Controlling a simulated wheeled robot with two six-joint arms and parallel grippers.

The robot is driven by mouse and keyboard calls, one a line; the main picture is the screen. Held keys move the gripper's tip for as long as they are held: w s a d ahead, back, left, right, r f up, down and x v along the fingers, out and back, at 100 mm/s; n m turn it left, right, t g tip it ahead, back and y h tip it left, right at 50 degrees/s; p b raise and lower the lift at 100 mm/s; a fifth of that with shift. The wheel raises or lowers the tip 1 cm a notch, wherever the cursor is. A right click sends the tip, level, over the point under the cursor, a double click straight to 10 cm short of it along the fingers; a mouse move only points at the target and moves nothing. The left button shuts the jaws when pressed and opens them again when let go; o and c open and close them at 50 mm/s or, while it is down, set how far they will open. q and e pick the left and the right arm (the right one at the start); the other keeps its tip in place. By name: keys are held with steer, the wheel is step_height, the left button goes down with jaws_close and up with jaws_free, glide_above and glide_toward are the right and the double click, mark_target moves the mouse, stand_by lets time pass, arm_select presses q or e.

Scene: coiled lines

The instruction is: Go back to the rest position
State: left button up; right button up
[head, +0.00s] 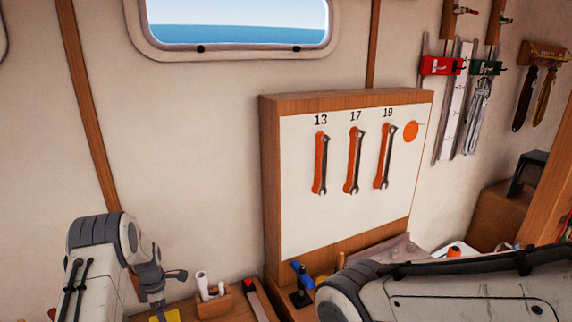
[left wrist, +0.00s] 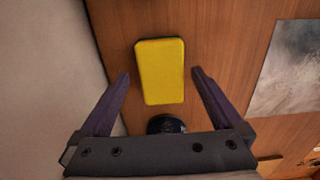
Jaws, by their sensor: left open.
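My left arm comes in at the lower left of the head view, with its gripper (head: 164,290) low beside the wall. In the left wrist view the two dark fingers of the left gripper (left wrist: 160,76) are wide apart with nothing between them. A yellow flat block with rounded corners (left wrist: 160,72) lies on the wooden surface beyond and below the fingers. A yellow edge (head: 166,316) shows under the gripper in the head view. My right arm crosses the lower right of the head view; its gripper is out of the picture.
A wooden-framed board (head: 310,230) holds wrenches under 13, 17 and 19. A wooden holder with white items (head: 213,302) and a blue-and-black tool (head: 301,280) stand below. A dark round object (left wrist: 166,124) sits near the gripper. Straps and clamps (head: 441,66) hang at right.

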arm_select(q)
steer(key=shift+r, duration=0.7)
